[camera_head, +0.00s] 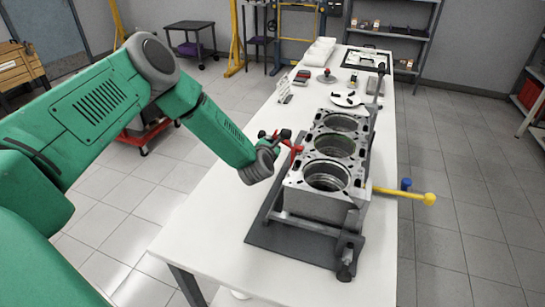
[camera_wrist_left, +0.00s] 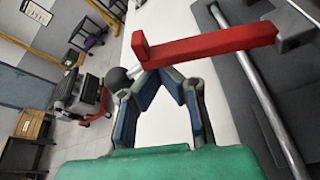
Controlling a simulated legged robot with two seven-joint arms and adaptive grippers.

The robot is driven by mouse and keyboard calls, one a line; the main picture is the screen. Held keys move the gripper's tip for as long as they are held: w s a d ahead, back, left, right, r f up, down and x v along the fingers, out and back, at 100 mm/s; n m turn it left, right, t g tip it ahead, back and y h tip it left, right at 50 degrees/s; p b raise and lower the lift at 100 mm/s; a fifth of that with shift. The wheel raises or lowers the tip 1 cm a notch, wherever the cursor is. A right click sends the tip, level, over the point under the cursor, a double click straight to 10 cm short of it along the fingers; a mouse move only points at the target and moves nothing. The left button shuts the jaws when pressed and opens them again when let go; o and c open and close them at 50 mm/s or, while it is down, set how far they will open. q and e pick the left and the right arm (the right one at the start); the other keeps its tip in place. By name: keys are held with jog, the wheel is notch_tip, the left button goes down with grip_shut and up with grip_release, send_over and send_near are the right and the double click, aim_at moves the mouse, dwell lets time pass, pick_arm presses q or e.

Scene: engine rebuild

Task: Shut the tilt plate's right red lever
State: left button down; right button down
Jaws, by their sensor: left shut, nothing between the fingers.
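The tilt plate (camera_head: 262,238) is a dark grey plate on the white table, with the engine block (camera_head: 318,200) on its frame. A red lever (camera_head: 296,150) shows at the block's left side, partly behind my left gripper (camera_head: 283,136). In the left wrist view the red lever (camera_wrist_left: 215,44) is a long bar with an upright end at its left. My left gripper (camera_wrist_left: 167,72) is shut and empty, its fingertips drawn together close by the bar; I cannot tell whether they touch it. My right gripper is not in view.
A yellow-ended rod (camera_head: 405,193) and a blue knob (camera_head: 406,184) stick out at the block's right. Several small parts and a white plate (camera_head: 347,99) lie farther back on the table (camera_head: 205,245). The table's near left is clear.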

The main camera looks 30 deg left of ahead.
pick_arm(q)
jog(key=r, duration=0.1)
jog(key=d+r+m, duration=0.1)
jog(key=d+r+m+y+b, duration=0.1)
jog(key=shift+w+r, duration=0.25)
jog(key=shift+r, duration=0.1)
